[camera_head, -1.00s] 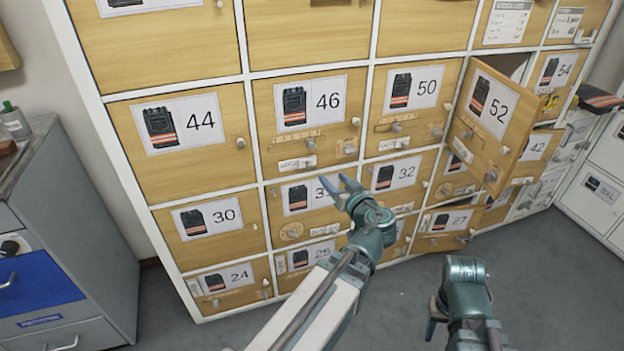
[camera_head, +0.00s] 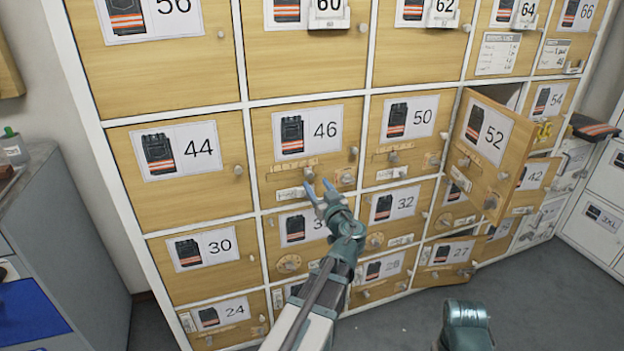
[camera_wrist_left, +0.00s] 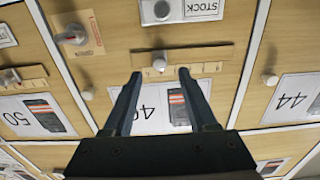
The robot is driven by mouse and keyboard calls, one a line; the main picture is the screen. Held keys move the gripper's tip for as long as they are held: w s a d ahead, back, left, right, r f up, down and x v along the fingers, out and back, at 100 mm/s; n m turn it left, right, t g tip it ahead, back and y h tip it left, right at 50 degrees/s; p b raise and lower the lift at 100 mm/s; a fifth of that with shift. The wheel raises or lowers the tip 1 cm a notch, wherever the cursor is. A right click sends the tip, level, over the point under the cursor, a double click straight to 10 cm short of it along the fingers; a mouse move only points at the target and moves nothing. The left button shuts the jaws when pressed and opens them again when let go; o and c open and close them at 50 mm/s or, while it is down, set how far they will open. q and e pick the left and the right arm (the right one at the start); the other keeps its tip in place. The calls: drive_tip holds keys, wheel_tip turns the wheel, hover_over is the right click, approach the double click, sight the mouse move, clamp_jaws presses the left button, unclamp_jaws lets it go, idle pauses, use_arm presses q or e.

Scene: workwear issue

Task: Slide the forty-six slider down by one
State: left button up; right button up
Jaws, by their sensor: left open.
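The forty-six locker door (camera_head: 262,130) is wooden, with a jacket picture and the number 46. Below its label is a wooden slider strip (camera_head: 290,166) with a small knob (camera_head: 309,173). My left gripper (camera_head: 318,186) is open and empty in front of this door. In the wrist view its fingertips (camera_wrist_left: 159,74) lie either side of the knob, which shows between them; contact cannot be told. Only a link of my right arm shows.
A STOCK plate (camera_wrist_left: 202,8) with its own knob (camera_wrist_left: 162,11) and a switch plate (camera_wrist_left: 85,30) sit close by. A round door knob (camera_head: 353,151) is at right. Door 52 (camera_head: 490,165) stands open. A grey cabinet (camera_head: 70,230) is at left.

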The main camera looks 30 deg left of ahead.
sight(310, 176)
use_arm(q)
drive_tip(key=shift+x, duration=2.5)
clamp_jaws()
